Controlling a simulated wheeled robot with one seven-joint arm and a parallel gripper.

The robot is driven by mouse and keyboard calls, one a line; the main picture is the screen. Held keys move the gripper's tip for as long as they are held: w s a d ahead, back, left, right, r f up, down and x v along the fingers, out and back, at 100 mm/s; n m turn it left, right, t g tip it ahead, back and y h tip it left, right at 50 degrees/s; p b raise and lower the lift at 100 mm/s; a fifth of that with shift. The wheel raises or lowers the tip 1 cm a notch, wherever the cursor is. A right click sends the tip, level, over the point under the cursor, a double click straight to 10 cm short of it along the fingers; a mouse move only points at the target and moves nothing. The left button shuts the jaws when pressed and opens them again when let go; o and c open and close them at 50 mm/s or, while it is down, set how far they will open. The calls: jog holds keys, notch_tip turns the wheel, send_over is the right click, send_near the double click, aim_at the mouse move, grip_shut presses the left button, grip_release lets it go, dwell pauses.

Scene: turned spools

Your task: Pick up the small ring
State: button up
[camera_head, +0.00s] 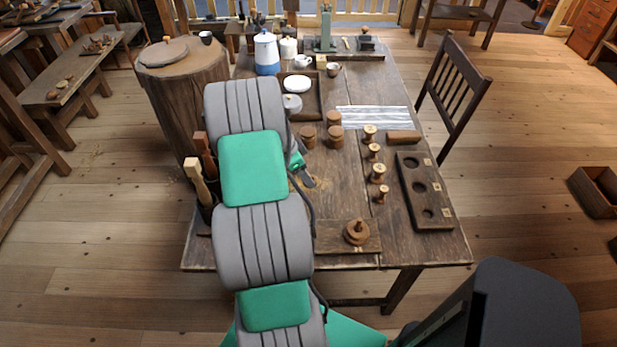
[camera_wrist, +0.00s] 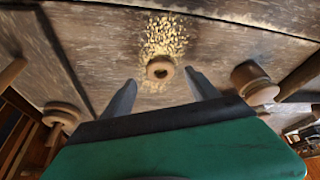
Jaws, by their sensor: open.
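The small ring (camera_wrist: 167,68) is a pale wooden ring with a dark hole, lying on the table top over a patch of light shavings in the wrist view. My gripper (camera_wrist: 160,80) is open, with one dark finger to the left of the ring and one to the right. The ring shows in the gap, slightly beyond the fingertips; contact cannot be told. In the head view my gripper (camera_head: 304,181) is mostly hidden behind my arm, and I cannot see the small ring there.
A round wooden piece (camera_wrist: 252,82) stands close right of the fingers. A peg stand with rings (camera_head: 357,233) is at the table's front. Several spools (camera_head: 378,173) and a dark holed board (camera_head: 428,202) stand to the right. Turned wooden boxes (camera_head: 335,137) stand behind.

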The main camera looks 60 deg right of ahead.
jog(key=x, duration=0.3)
jog(key=shift+d, duration=0.1)
jog(key=c, duration=1.4)
